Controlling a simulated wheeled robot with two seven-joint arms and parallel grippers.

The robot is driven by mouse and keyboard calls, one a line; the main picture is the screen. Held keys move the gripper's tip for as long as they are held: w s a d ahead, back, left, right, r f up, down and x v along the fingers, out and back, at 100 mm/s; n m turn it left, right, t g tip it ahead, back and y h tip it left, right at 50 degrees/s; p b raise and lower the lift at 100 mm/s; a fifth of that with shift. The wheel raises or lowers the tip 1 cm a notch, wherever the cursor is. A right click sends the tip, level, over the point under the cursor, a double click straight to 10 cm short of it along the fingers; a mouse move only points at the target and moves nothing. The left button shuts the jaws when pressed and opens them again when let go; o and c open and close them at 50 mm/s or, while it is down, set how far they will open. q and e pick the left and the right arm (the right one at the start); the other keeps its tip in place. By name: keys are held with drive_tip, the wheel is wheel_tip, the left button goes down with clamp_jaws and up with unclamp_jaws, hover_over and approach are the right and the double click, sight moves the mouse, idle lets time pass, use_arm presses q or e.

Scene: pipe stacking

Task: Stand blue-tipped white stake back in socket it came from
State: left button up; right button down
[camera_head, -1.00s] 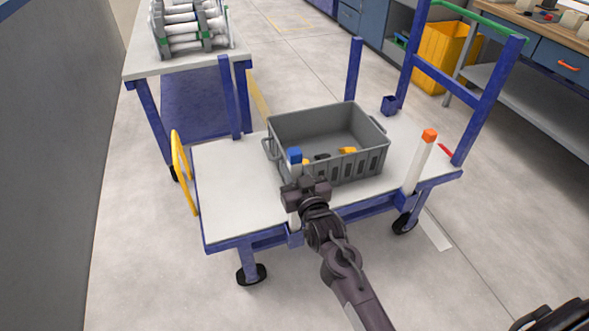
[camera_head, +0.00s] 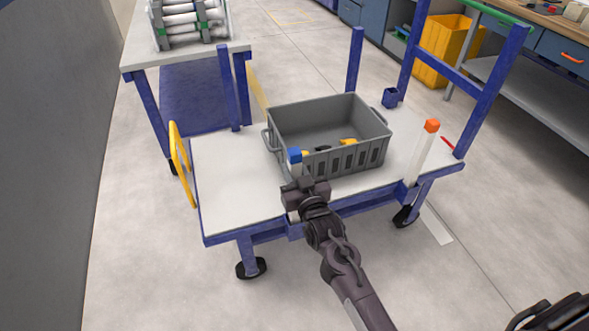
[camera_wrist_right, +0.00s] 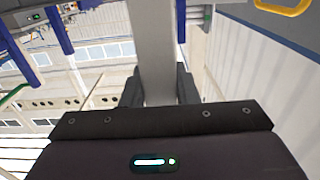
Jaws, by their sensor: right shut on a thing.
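The blue-tipped white stake (camera_head: 295,169) is upright, or nearly so, at the cart's near edge. My right gripper (camera_head: 304,190) is shut on it below the blue tip. In the right wrist view the pale stake (camera_wrist_right: 158,50) runs between the two dark fingers (camera_wrist_right: 159,88). The stake's lower end shows below the gripper at a blue socket (camera_head: 294,231) on the cart's front rail. I cannot tell whether the end is inside it. Another small blue socket (camera_head: 390,98) at the cart's far right looks empty. My left gripper is not in view.
The white-topped blue cart (camera_head: 235,205) carries a grey crate (camera_head: 340,165) just behind the stake. An orange-tipped white stake (camera_head: 422,155) stands at the right near edge. A yellow handle (camera_head: 180,165) is at the left. A table (camera_head: 190,60) with pipes stands behind.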

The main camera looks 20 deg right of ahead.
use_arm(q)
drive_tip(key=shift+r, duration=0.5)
use_arm(e)
drive_tip(key=shift+f, duration=0.1)
drive_tip(key=c, duration=1)
unclamp_jaws()
drive_tip(key=shift+c, duration=0.2)
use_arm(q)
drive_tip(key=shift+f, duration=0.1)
use_arm(e)
drive_tip(key=shift+f, duration=0.1)
drive_tip(key=shift+s, duration=0.5)
use_arm(q)
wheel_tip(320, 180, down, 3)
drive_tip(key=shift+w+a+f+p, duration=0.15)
drive_tip(key=shift+p, duration=0.25)
use_arm(e)
drive_tip(key=s, duration=0.6)
drive_tip(key=shift+s, duration=0.4)
drive_tip(key=shift+d, duration=0.1)
